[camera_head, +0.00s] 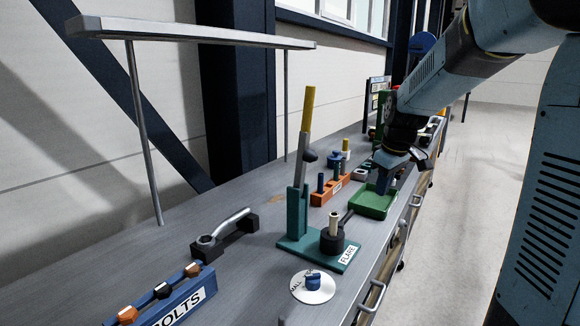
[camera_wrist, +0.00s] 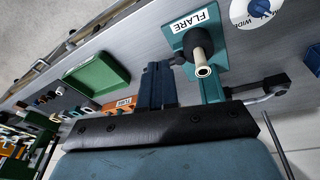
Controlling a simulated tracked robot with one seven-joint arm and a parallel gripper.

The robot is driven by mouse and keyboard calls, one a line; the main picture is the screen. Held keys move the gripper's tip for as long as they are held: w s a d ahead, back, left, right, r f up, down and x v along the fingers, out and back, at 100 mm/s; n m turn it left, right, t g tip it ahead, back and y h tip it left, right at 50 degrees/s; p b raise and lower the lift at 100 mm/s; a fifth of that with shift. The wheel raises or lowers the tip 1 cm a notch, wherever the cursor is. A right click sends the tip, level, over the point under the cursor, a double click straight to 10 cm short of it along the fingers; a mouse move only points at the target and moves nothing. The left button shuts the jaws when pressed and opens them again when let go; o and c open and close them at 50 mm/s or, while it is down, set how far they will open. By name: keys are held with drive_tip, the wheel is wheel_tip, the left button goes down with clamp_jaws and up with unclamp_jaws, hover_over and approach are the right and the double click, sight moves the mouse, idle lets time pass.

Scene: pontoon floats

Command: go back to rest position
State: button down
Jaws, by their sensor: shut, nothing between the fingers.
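My gripper (camera_head: 383,188) is shut and empty, at the end of my blue arm, which comes in from the upper right. In the head view it overlaps the green tray (camera_head: 371,208); whether it touches the tray, I cannot tell. In the wrist view its blue fingers (camera_wrist: 158,72) are together, with nothing between them. The teal flaring stand (camera_head: 296,215) stands on the bench, its yellow-tipped lever pointing up. A pale tube stands in its black holder (camera_head: 332,239), and the "FLARE" label also shows in the wrist view (camera_wrist: 194,18).
A round white dial (camera_head: 301,288) with a blue knob lies near the bench's front edge. A blue "BOLTS" rack (camera_head: 197,306) and a wrench on black supports (camera_head: 238,226) are to the left. An orange rack (camera_head: 321,197) sits behind the stand. A raised shelf (camera_head: 200,34) hangs over the bench.

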drive_tip(key=s+r+m+t, duration=0.1)
drive_tip(key=s+r+m, duration=0.1)
drive_tip(key=s, duration=1)
drive_tip(key=s+a+r+m+t, duration=0.1)
drive_tip(key=s+m, duration=0.4)
drive_tip(key=s, duration=0.8)
wheel_tip(320, 180, up, 2)
drive_tip(key=shift+s+a+m+t+h, duration=0.15)
drive_tip(key=shift+s+m+t+h, duration=0.2)
drive_tip(key=shift+t, duration=0.25)
